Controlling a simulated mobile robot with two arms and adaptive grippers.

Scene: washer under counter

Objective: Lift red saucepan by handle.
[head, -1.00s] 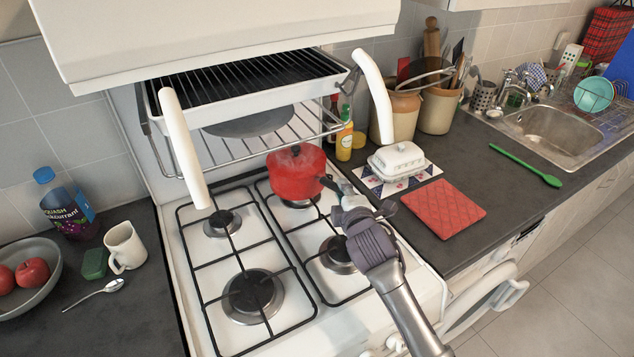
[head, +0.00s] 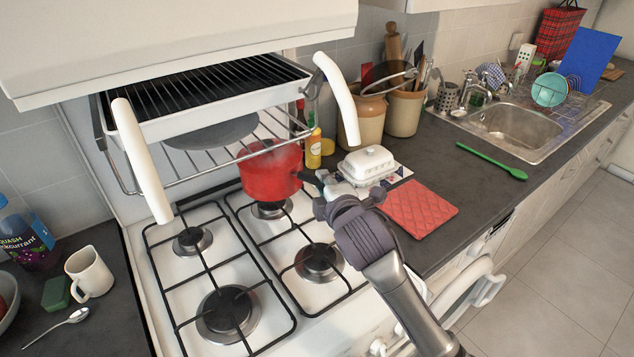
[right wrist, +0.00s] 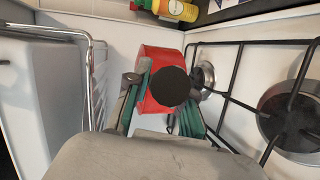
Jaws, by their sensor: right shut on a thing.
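The red saucepan (head: 272,172) is in the head view, upright above the back right burner (head: 272,210), with a gap showing beneath it. Faint steam rises from it. My right gripper (head: 322,187) is to the right of the pan and shut on its dark handle. In the right wrist view the handle's round dark end (right wrist: 171,86) sits between the green fingers of my right gripper (right wrist: 163,100), with the red pan (right wrist: 158,62) behind it. Most of the handle is hidden by the gripper. My left gripper is not in view.
The grill tray (head: 200,95) with its white handles and a wire rack hang above the hob, close to the pan. A white butter dish (head: 366,165), a yellow bottle (head: 313,148) and a red mat (head: 420,207) are on the right counter. The front burners are clear.

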